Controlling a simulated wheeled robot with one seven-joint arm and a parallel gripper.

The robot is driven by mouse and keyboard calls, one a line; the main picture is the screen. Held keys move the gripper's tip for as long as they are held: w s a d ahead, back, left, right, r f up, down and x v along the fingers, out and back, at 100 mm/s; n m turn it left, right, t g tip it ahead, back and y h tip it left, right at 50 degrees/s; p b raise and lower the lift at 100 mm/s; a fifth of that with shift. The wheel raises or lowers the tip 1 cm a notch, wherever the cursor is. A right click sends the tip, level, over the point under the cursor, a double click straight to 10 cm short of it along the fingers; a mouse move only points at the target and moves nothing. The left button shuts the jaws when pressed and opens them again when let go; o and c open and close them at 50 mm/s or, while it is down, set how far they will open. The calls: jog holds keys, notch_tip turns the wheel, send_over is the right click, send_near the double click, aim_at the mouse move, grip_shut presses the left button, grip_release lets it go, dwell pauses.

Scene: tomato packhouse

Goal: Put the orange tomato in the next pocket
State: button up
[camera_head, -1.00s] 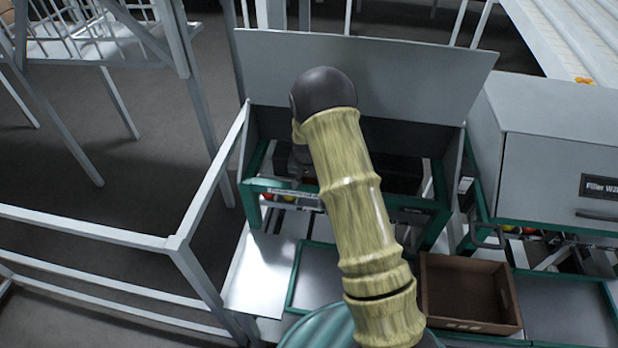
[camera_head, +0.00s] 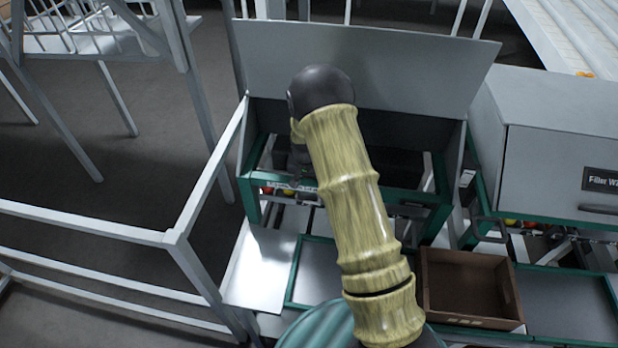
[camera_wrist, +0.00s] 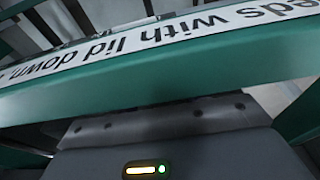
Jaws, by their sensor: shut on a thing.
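My gripper shows only in part: its grey housing (camera_wrist: 205,155) with a lit indicator fills the bottom of the wrist view. Its fingertips are hidden behind the green frame bar (camera_wrist: 170,85). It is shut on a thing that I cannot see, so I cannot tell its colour. In the head view my arm reaches down into the open-lidded filler box (camera_head: 433,195), and the arm hides most of the gripper. A few small red and yellow-orange tomatoes (camera_head: 289,191) show under the box's front bar. The pockets are not visible.
The raised grey lid (camera_head: 420,75) stands behind my arm. A second, closed filler box (camera_head: 545,165) is at right. A brown crate (camera_head: 470,318) sits in front, beside an empty tray (camera_head: 318,270). White rails (camera_head: 90,225) stand at left.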

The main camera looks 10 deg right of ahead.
jog(key=o, duration=0.8)
jog(key=shift+d, duration=0.1)
jog(key=shift+s, duration=0.15)
jog(key=shift+r, duration=0.2)
notch_tip(320, 180, up, 11)
jog(key=s+a+p, duration=0.1)
jog(key=s+p, duration=0.1)
jog(key=p, duration=0.5)
jog(key=shift+r, duration=0.2)
dwell(0.4)
